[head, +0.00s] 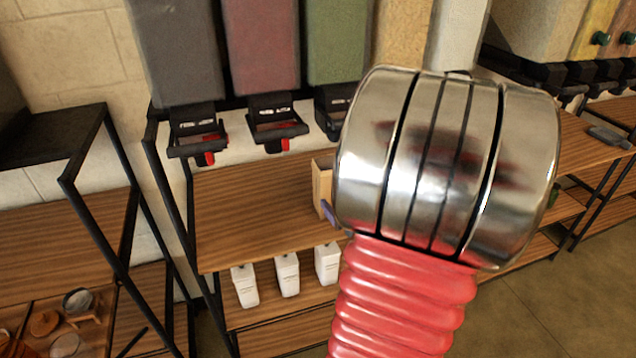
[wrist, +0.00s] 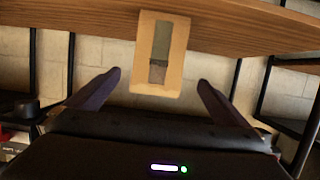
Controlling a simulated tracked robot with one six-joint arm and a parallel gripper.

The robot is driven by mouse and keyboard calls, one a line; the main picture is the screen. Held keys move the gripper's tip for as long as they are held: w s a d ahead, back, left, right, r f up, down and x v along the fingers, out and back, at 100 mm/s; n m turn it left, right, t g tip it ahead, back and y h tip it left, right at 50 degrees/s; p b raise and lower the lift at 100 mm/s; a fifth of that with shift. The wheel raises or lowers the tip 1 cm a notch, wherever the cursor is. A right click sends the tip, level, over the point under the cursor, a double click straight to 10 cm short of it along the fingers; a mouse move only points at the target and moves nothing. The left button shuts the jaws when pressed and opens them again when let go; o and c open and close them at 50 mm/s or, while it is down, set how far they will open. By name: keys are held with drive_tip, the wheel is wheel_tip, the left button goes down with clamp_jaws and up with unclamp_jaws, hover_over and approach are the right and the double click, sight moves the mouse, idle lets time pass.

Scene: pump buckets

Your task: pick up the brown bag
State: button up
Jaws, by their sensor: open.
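The brown bag (head: 319,186) stands on the wooden shelf of the middle rack in the head view. My arm hides its right part. In the wrist view the bag (wrist: 145,55) is tan with a dark upright window. It shows at top centre against the wood. My gripper (wrist: 159,80) is open, with one dark finger to each side of the bag's end in the picture. There is a visible gap on both sides, and no finger is seen touching it. In the head view only a purplish finger of my gripper (head: 329,213) shows, just below the bag.
Dispensers with red levers (head: 205,145) hang above the shelf (head: 245,215). White containers (head: 288,274) stand on the level below. A black-framed rack (head: 100,150) is at left, and another shelf (head: 580,150) is at right. The shelf left of the bag is clear.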

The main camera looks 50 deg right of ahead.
drive_tip(key=shift+d, duration=0.1)
idle(0.3)
drive_tip(key=x, duration=0.8)
drive_tip(key=shift+w, duration=0.2)
drive_tip(key=shift+d+f, duration=0.1)
drive_tip(key=shift+d, duration=0.05)
drive_tip(key=shift+x, duration=2.55)
drive_tip(key=shift+d, duration=0.1)
drive_tip(key=shift+r, duration=0.2)
drive_tip(key=c, duration=1.5)
